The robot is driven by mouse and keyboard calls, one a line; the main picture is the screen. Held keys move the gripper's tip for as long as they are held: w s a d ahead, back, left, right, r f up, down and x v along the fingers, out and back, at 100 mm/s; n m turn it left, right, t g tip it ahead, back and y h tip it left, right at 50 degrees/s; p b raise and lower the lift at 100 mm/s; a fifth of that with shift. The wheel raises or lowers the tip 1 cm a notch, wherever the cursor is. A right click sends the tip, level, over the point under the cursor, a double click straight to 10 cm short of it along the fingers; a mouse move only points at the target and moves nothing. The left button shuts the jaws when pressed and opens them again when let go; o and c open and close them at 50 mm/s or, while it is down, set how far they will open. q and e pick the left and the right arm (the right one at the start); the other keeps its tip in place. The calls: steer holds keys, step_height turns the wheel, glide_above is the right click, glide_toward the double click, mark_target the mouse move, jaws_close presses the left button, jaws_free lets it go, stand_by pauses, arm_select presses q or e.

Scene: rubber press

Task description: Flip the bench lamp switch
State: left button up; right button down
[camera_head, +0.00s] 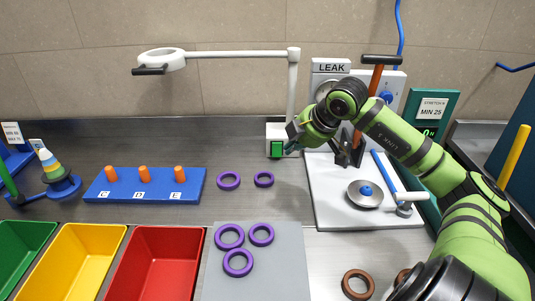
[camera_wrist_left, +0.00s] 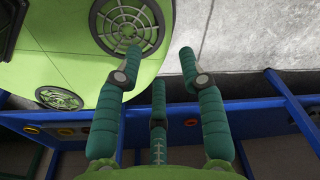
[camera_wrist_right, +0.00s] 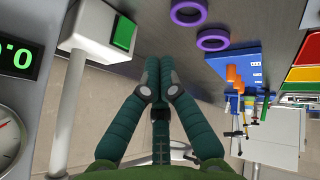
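The bench lamp has a white ring head (camera_head: 163,58), a long white arm and an upright post (camera_head: 293,85). Its white base box (camera_head: 278,131) bears the green switch (camera_head: 277,149). In the right wrist view the green switch (camera_wrist_right: 123,33) is on the white base box (camera_wrist_right: 88,28), up and left of my fingers. My right gripper (camera_head: 291,148) is just right of the switch; its fingertips (camera_wrist_right: 153,66) are together and hold nothing. They look apart from the switch in the right wrist view. My left gripper (camera_wrist_left: 160,62) is open and empty, outside the head view.
A press with a white base plate (camera_head: 329,205) stands right of the lamp, under my right arm. Purple rings (camera_head: 228,181) lie on the bench, and a blue peg board (camera_head: 145,195) is further left. Yellow (camera_head: 82,240) and red bins are in front.

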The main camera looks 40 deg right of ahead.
mark_target(277, 150)
steer(key=p+x, duration=0.1)
steer(key=x, duration=0.2)
steer(key=p+x, duration=0.1)
steer(key=x, duration=0.2)
steer(key=p+x, duration=0.1)
steer(key=x, duration=0.2)
steer(key=shift+s+d+f, duration=0.1)
steer(key=shift+s+d, duration=0.1)
steer(key=shift+d, duration=0.1)
steer(key=w+d, duration=0.1)
steer(key=w+f+p, duration=0.1)
steer(key=shift+w+d, duration=0.25)
steer(key=shift+d, duration=0.1)
steer(key=shift+w+d+f+p, duration=0.2)
steer(key=shift+w+d+p, duration=0.15)
steer(key=shift+w+d, duration=0.1)
arm_select(q)
steer(key=r, duration=0.4)
steer(key=shift+s+a+r, duration=0.1)
steer(key=shift+s+r, duration=0.15)
steer(key=shift+s, duration=0.15)
steer(key=shift+f, duration=0.1)
arm_select(e)
steer(key=shift+f, duration=0.1)
